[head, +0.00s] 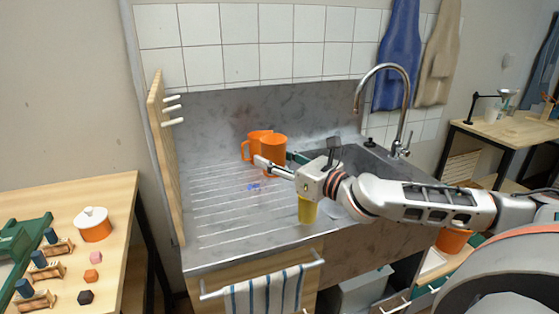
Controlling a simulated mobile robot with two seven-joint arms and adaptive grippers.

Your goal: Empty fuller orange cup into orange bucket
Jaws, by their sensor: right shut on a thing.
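Two orange cups stand close together at the back of the ribbed steel drainboard. The rear-left orange cup (249,149) shows its handle on its left and is partly covered by the front-right orange cup (273,148). My right gripper (264,167) reaches in from the right, its fingers across the lower part of the front-right cup and shut on it. The insides of both cups are hidden, so I cannot tell which is fuller. An orange bucket (453,241) shows partly at the lower right, below and behind my right arm. My left gripper is not in view.
A yellow cup (307,211) stands near the drainboard's front edge, under my right gripper. The sink basin (358,160) and tall faucet (402,100) are to the right. A wooden peg board (160,160) borders the left side. The drainboard's (215,215) left part is clear.

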